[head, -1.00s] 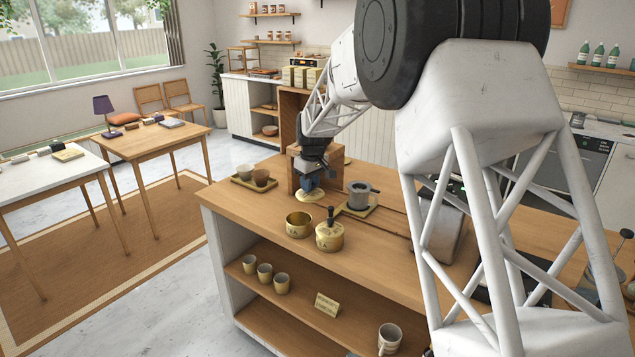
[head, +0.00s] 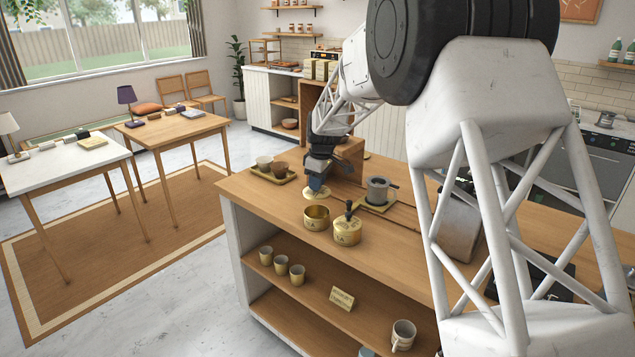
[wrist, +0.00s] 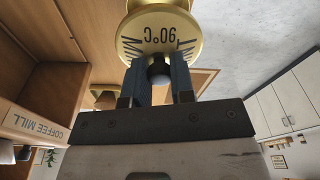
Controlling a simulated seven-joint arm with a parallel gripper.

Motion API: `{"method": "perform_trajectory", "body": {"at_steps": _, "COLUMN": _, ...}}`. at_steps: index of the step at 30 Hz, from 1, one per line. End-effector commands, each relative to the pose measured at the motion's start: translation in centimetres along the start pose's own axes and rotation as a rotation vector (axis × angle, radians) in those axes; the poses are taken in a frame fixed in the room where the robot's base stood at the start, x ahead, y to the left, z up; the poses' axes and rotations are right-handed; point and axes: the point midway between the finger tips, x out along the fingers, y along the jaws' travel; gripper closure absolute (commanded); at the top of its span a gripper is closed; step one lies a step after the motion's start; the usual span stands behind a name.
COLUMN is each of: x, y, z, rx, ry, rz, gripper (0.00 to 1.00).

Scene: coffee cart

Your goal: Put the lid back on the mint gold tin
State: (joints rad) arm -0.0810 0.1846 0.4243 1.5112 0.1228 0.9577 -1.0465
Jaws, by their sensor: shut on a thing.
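My gripper (head: 317,184) is shut on the dark knob (wrist: 159,73) of a round gold lid (head: 316,194). In the wrist view the blue fingers pinch the knob from both sides, and the lid's face (wrist: 160,30) shows "90°C" and part of a word. The lid hangs behind an open gold tin (head: 317,219) on the wooden counter, apart from it. A second gold tin (head: 347,231), with a dark-knobbed lid on, stands just right of the open one. I cannot read the labels on the tins.
A tray (head: 287,180) with two cups stands left of the gripper. A grey metal pot (head: 378,188) on a gold-coloured base is to the right. A wooden box-like stand (head: 348,158) is close behind. The counter (head: 268,205) is clear left of the open tin.

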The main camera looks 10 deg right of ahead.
Motion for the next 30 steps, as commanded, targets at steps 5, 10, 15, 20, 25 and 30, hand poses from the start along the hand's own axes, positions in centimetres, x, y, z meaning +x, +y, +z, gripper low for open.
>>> {"method": "perform_trajectory", "body": {"at_steps": 5, "x": 0.2, "y": 0.0, "z": 0.0, "rx": 0.001, "ry": 0.000, "rz": 0.000, "gripper": 1.00}}
{"method": "perform_trajectory", "body": {"at_steps": 10, "x": 0.7, "y": 0.0, "z": 0.1, "rx": 0.001, "ry": 0.000, "rz": -0.001, "gripper": 1.00}}
{"method": "perform_trajectory", "body": {"at_steps": 15, "x": 1.6, "y": 0.0, "z": 0.2, "rx": 0.001, "ry": 0.000, "rz": 0.000, "gripper": 1.00}}
{"method": "perform_trajectory", "body": {"at_steps": 20, "x": 2.6, "y": 0.0, "z": 0.3, "rx": 0.001, "ry": -0.001, "rz": -0.001, "gripper": 1.00}}
{"method": "perform_trajectory", "body": {"at_steps": 25, "x": 3.8, "y": 0.0, "z": 0.5, "rx": 0.001, "ry": 0.000, "rz": 0.000, "gripper": 1.00}}
{"method": "perform_trajectory", "body": {"at_steps": 30, "x": 4.9, "y": 0.0, "z": 0.6, "rx": 0.002, "ry": 0.000, "rz": -0.001, "gripper": 1.00}}
